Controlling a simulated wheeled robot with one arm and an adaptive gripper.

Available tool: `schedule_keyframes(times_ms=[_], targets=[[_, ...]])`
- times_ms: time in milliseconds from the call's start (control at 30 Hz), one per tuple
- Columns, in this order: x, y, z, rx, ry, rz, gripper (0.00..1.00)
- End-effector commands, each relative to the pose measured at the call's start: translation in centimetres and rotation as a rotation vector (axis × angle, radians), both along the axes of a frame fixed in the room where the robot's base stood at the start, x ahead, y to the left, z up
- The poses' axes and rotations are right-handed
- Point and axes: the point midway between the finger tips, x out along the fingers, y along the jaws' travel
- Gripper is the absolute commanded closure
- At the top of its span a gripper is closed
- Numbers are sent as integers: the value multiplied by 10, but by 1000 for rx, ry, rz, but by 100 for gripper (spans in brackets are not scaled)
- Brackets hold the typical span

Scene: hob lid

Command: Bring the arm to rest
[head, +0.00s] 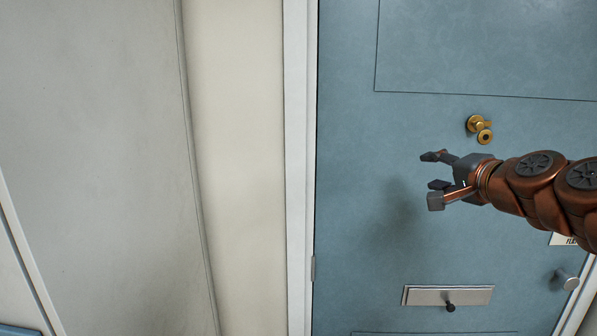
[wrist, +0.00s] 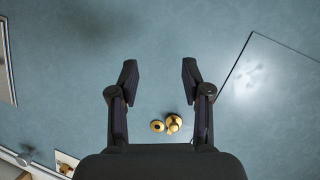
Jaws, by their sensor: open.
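My copper-coloured arm (head: 540,190) reaches in from the right edge of the head view, in front of a blue door (head: 360,250). My gripper (head: 432,178) points left, with its fingers spread and nothing between them. I cannot tell the exact gap to the door.
A brass fitting (head: 480,129) is on the door above my gripper. A silver plate (head: 448,295) with a dark knob is below, and a grey knob (head: 567,279) at lower right. A white frame (head: 298,170) and pale wall (head: 90,150) lie left.

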Motion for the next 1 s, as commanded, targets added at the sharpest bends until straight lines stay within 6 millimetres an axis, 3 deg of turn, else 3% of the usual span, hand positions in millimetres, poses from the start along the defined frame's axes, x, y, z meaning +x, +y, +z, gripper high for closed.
schedule_keyframes(times_ms=[33, 100, 200, 300, 433, 567, 700, 900, 1000], targets=[[-7, 25, -17, -54, 45, 61, 52], [-21, 57, -44, -139, 116, 152, 52], [-47, 95, -85, -257, 219, 275, 52], [-81, 123, -128, -374, 333, 398, 52], [-135, 143, -186, -520, 501, 551, 52], [-196, 143, -235, -656, 676, 690, 52], [-266, 127, -277, -772, 881, 820, 52], [-337, 102, -303, -858, 1097, 935, 52], [-353, 94, -307, -873, 1147, 955, 52]])
